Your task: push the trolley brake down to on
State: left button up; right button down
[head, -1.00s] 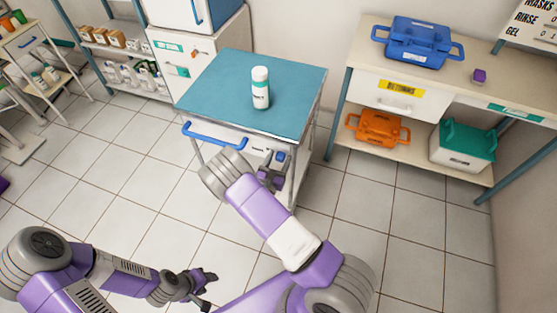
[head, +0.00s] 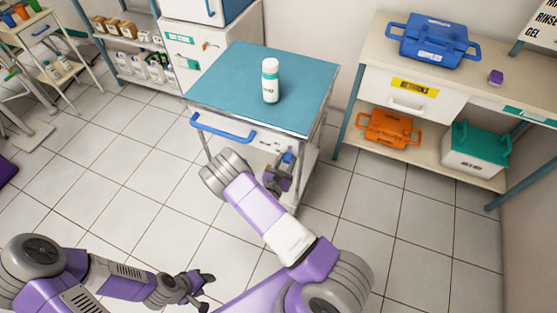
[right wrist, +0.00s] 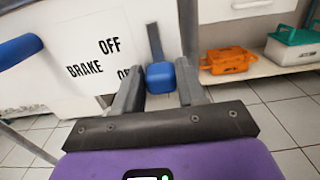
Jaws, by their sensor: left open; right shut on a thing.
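The trolley (head: 240,90) has a teal top and a blue push handle (head: 222,128). Its brake lever has a blue knob (right wrist: 160,77) on a grey arm, beside a white panel (right wrist: 75,65) marked BRAKE and OFF, with a lower word partly hidden. My right gripper (right wrist: 164,95) is shut on the brake knob, its fingers on either side of it. In the head view my right gripper (head: 283,172) is at the trolley's front right side. My left gripper (head: 203,287) is open and empty, low over the floor, away from the trolley.
A white bottle (head: 270,80) stands upright on the trolley top. A bench (head: 440,165) to the right holds a blue case (head: 433,42), an orange case (head: 388,130) and a teal-lidded box (head: 477,148). Tiled floor (head: 130,170) left of the trolley is clear.

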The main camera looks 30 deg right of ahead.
jog(key=shift+f, duration=0.3)
jog(key=c, duration=0.7)
grip_release()
jog(key=shift+r, duration=0.1)
jog(key=p+v, duration=0.2)
jog(key=v, duration=0.5)
jog(key=shift+s+a, duration=0.15)
jog(key=shift+a, duration=0.1)
